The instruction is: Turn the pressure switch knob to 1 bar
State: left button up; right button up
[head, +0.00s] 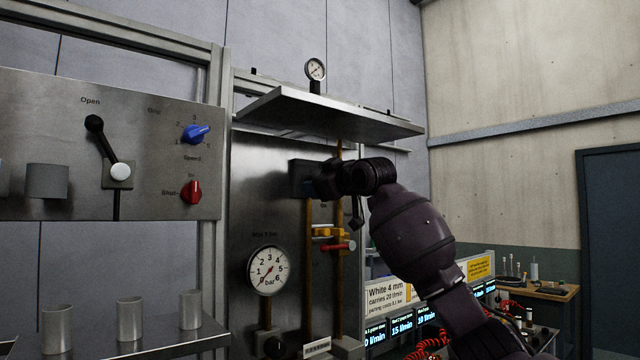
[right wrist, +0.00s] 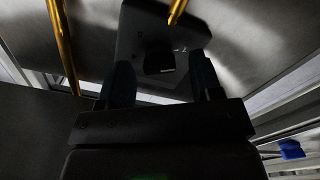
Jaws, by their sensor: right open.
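The pressure switch (head: 298,176) is a dark box on the steel panel in the head view, mostly behind my right gripper (head: 318,184). In the right wrist view its dark grey housing (right wrist: 140,22) fills the upper middle. The black knob (right wrist: 158,62) shows there between the two dark fingers of my right gripper (right wrist: 161,66). The fingers are apart, one on each side of the knob, with gaps visible. Its scale is too dark to read. A round gauge (head: 269,270) marked in bar has its needle low at the left. My left gripper is not in view.
Yellow pipes (head: 309,265) run vertically below the switch, with a yellow valve (head: 328,232) and a red-handled one (head: 338,246). A steel shelf (head: 330,112) overhangs my right gripper. A control panel (head: 60,140) with blue (head: 195,132) and red (head: 191,192) knobs stands left.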

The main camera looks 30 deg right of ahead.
jog(key=shift+s, duration=0.15)
pick_arm(q)
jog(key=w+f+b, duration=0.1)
jog(key=b, duration=0.2)
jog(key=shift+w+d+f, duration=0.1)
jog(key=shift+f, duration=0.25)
pick_arm(e)
jog(key=s, duration=1)
jog(key=shift+s+d, duration=0.25)
jog(key=shift+d, duration=0.15)
